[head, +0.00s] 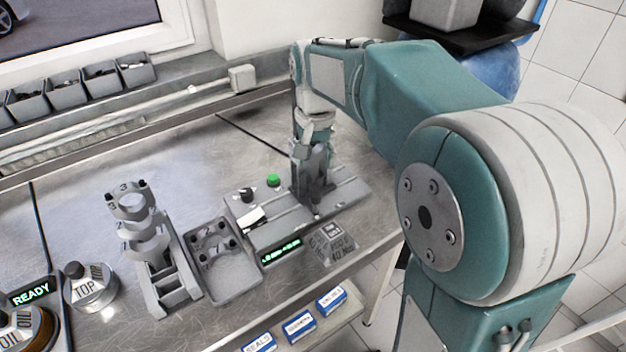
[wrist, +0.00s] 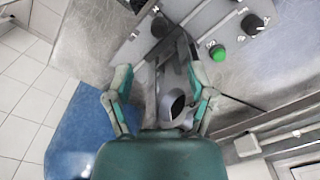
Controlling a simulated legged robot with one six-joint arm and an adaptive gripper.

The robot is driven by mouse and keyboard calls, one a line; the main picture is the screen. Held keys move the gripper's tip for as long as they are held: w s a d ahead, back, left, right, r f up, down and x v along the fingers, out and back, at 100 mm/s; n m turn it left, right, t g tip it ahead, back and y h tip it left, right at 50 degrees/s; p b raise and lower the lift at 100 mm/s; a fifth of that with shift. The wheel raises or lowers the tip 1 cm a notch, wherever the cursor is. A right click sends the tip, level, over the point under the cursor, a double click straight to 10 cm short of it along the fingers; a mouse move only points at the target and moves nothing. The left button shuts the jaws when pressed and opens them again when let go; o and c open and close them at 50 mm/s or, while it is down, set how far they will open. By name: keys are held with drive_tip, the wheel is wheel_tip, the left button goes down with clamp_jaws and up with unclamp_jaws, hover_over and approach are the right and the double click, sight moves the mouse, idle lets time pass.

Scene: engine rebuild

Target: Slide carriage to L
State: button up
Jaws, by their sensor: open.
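The carriage (head: 311,178) is a dark grey upright block at the right part of a grey slide unit (head: 345,192) on the metal bench. My gripper (head: 312,148) points down at the carriage from above. In the wrist view, my gripper (wrist: 160,70) is open, with one finger on each side of the grey carriage (wrist: 171,78). I cannot tell whether either finger touches it. The L mark cannot be made out. My gripper partly hides the carriage top in the head view.
Left of the carriage are a green button (head: 273,180), black knob (head: 246,193) and lit display (head: 282,250). A grey tray (head: 232,290) and a ring stand (head: 160,275) stand further left. The bench's right edge is close to the slide unit.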

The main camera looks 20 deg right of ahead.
sight(315, 193)
drive_tip(key=shift+w+d+f, duration=0.35)
drive_tip(key=shift+w, duration=0.1)
drive_tip(key=f, duration=0.9)
drive_tip(key=shift+s+a+f, duration=0.1)
drive_tip(key=shift+a+f, duration=0.05)
drive_tip(key=shift+a, duration=0.05)
drive_tip(key=shift+d+f, duration=0.1)
drive_tip(key=shift+f, duration=0.5)
clamp_jaws()
